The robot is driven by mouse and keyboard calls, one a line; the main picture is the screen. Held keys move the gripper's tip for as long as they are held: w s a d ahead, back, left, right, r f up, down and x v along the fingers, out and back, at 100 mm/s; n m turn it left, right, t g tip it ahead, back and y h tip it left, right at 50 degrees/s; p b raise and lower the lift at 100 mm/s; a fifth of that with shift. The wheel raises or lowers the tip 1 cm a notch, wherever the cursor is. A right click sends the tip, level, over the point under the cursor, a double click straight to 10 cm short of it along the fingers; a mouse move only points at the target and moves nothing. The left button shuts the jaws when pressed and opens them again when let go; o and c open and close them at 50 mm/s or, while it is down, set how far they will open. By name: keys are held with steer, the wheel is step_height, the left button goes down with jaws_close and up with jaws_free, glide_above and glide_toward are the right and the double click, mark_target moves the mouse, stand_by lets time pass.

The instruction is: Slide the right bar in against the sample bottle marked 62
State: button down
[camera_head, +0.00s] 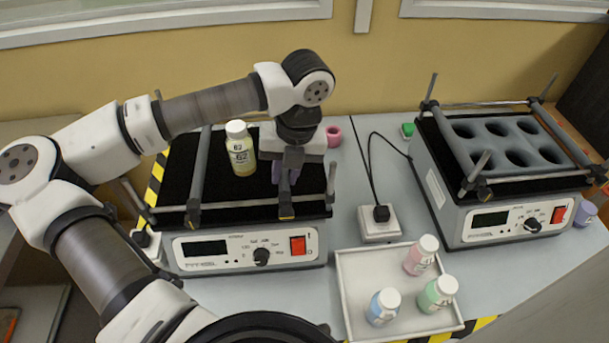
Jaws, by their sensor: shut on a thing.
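The sample bottle marked 62 (241,155) stands upright on the black platform of the left shaker (236,190). It has a white cap and yellowish contents. The left bar (199,165) runs front to back, left of the bottle, with a visible gap. The right bar (286,200) runs front to back, right of the bottle. My gripper (286,176) points down and is shut on the right bar, hiding much of its length. A strip of black platform shows between the bottle and the right bar, so they look apart.
A second shaker (510,165) with a holed rack stands at the right. A white tray (347,300) with pink, green and blue bottles sits at the front. A pink cup (333,136) is behind the left shaker's right corner. A power adapter (379,222) with a cable lies between the shakers.

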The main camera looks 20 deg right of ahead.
steer(key=a+b, duration=0.1)
steer(key=a, duration=0.1)
steer(key=w+a+b, duration=0.1)
steer(key=a, duration=0.2)
steer(key=w+a+b, duration=0.1)
steer(key=a+b, duration=0.1)
steer(key=a, duration=0.1)
steer(key=shift+w+a+f, duration=0.1)
steer(key=shift+w+a, duration=0.1)
steer(key=shift+w, duration=0.05)
steer(key=shift+a, duration=0.25)
steer(key=c, duration=1.3)
jaws_free()
step_height(320, 180, up, 14)
steer(key=d+b, duration=0.1)
steer(key=d, duration=0.1)
steer(key=shift+s+d+b, duration=0.3)
steer(key=shift+s+d, duration=0.05)
